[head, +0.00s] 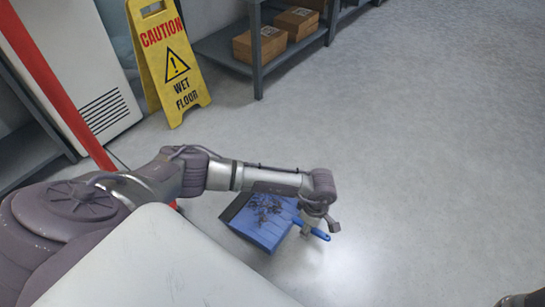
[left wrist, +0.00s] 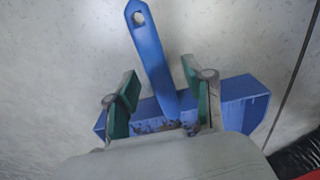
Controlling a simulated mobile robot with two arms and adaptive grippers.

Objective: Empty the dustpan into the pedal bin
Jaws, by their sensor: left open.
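The blue dustpan (head: 248,226) lies on the grey floor with dark debris (head: 268,208) in its pan. Its blue handle (head: 321,234) points right in the head view, and up, with a hole at its end, in the left wrist view (left wrist: 149,50). My left gripper (head: 320,222) is open above the handle. In the left wrist view, the green-padded fingers of my left gripper (left wrist: 160,72) stand on either side of the handle, with gaps showing. I see no pedal bin that I can identify.
A yellow wet floor sign (head: 172,60) stands at the upper left, beside a white vented unit (head: 75,60) and a red post (head: 62,90). A grey shelf (head: 258,65) holds cardboard boxes (head: 262,44) at the back. The floor to the right is clear.

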